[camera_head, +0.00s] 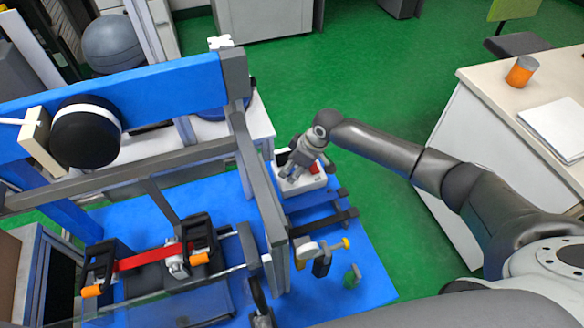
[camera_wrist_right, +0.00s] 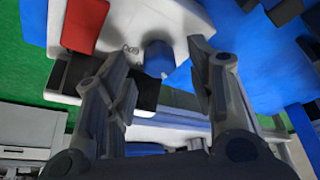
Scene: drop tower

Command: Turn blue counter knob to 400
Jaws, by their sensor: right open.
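The counter is a white box (camera_head: 303,183) on the blue platform in the head view, partly covered by my right gripper. Its white body (camera_wrist_right: 170,22) also shows in the right wrist view, with a red block (camera_wrist_right: 84,26) on it. The blue knob (camera_wrist_right: 158,57) stands on the white face, between my right gripper's fingers and beyond them in that view. My right gripper (camera_head: 298,166) is open and points down over the counter. Its spread fingers (camera_wrist_right: 157,66) show no clear contact with the knob. The knob is hidden in the head view, and its setting cannot be read.
The grey frame post (camera_head: 262,190) and blue beam (camera_head: 170,90) stand left of the counter. A yellow-tipped fitting (camera_head: 345,243) is in front of it. A white desk (camera_head: 500,85) with an orange can (camera_head: 521,71) is at right. Green floor is open behind.

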